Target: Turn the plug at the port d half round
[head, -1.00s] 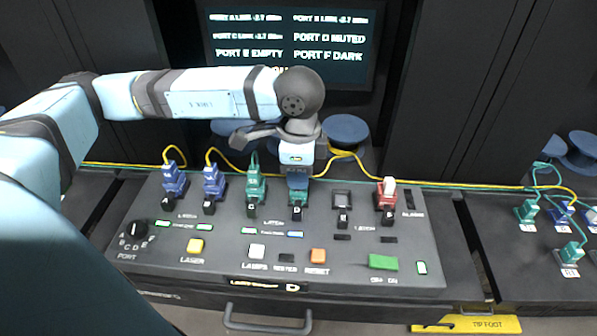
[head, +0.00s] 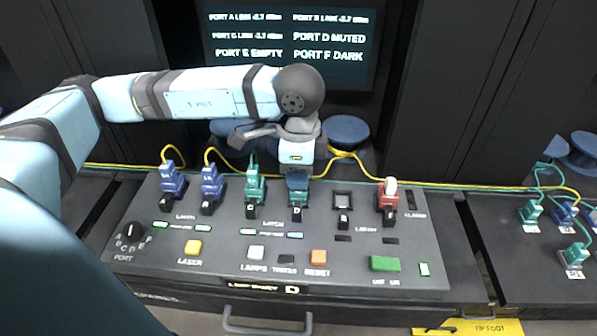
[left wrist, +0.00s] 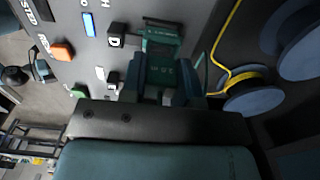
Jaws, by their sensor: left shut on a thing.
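The plug at port D (head: 298,198) is dark green and sits in the grey console (head: 340,270), fourth in the row of ports. My left gripper (head: 298,178) reaches down over it from behind and is shut on its upper part. In the left wrist view the green plug (left wrist: 162,45) shows between the fingers of my left gripper (left wrist: 168,90). The gripper hides the plug's top in the head view. The screen (head: 330,38) reads "PORT D MUTED". My right gripper is not in view.
Blue plugs (head: 171,182) and a green plug (head: 254,186) stand left of port D, and an empty port (head: 342,200) and a red plug (head: 387,196) stand right. Yellow and green cables run behind. Buttons (head: 318,257) line the console's front.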

